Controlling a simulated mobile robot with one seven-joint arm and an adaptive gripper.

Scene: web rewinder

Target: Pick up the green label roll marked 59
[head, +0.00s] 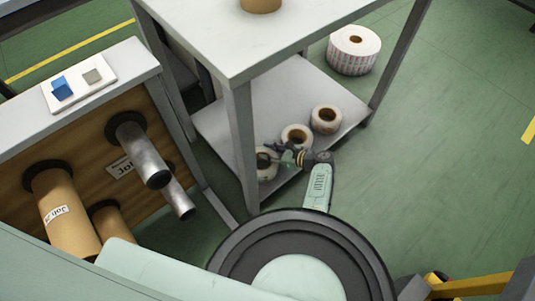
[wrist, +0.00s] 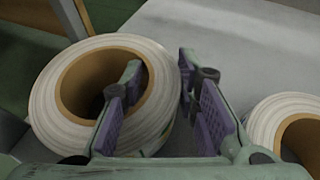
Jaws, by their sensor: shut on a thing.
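A white-sided label roll (wrist: 48,98) with a brown core stands on the lower shelf, at the left of the wrist view. It is also the nearest of three rolls in the head view (head: 266,175). My gripper (wrist: 160,68) has one finger inside its core and the other outside, shut on the roll's wall. In the head view my gripper (head: 277,157) covers part of this roll. A hint of green shows low on its outer side, but no number 59 can be read.
A second roll (wrist: 265,118) sits close at the right; it is the middle roll (head: 292,130) in the head view. A third roll (head: 326,119) is beyond it. The table top (head: 215,35) and its leg (head: 243,150) stand near my arm. A large roll (head: 354,50) is on the floor.

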